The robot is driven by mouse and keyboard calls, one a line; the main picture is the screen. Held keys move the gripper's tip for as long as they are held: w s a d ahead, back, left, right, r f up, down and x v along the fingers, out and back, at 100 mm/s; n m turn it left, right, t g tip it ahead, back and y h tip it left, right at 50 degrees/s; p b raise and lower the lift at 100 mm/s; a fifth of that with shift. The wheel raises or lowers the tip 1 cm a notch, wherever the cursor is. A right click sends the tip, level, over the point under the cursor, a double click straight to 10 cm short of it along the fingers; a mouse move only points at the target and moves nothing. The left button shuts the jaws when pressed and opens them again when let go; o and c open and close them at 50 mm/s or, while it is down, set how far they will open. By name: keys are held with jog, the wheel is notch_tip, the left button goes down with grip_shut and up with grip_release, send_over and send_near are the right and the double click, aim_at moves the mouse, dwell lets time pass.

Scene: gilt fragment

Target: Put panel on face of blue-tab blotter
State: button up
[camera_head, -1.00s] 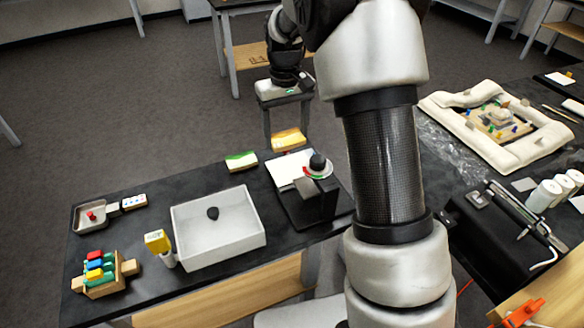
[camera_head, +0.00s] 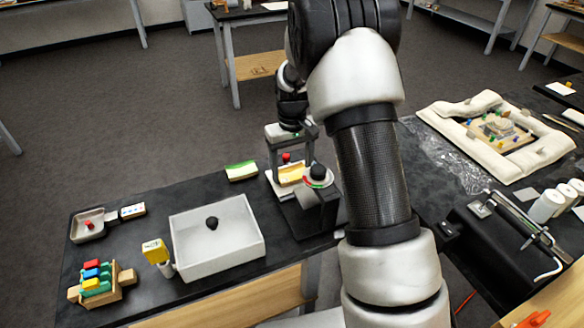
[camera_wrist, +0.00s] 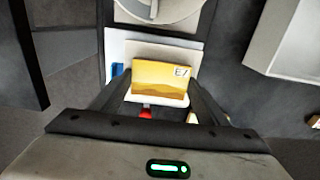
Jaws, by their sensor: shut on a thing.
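The panel (camera_head: 291,174) is a small yellow-orange painted piece. In the wrist view the panel (camera_wrist: 160,78) has a pale label with dark marks at its upper right. My gripper (camera_head: 290,160) is shut on it; in the wrist view my gripper (camera_wrist: 160,88) has one finger at each side of the panel. A white blotter (camera_wrist: 125,48) with a blue tab (camera_wrist: 117,70) at its left lies behind and beneath the panel. In the head view the blotter (camera_head: 276,187) is partly covered by the panel. Whether the panel touches the blotter I cannot tell.
A black stand with a round disc and black knob (camera_head: 318,174) is close beside the panel. A red knob (camera_wrist: 146,113) shows near the panel's lower edge. A white tray (camera_head: 190,256), a green-and-white panel (camera_head: 241,171) and colored blocks (camera_head: 95,278) share the dark table.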

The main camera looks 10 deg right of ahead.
jog(key=shift+f, duration=0.2)
jog(key=o, duration=1)
jog(key=shift+o, duration=0.2)
jog(key=shift+r, duration=0.1)
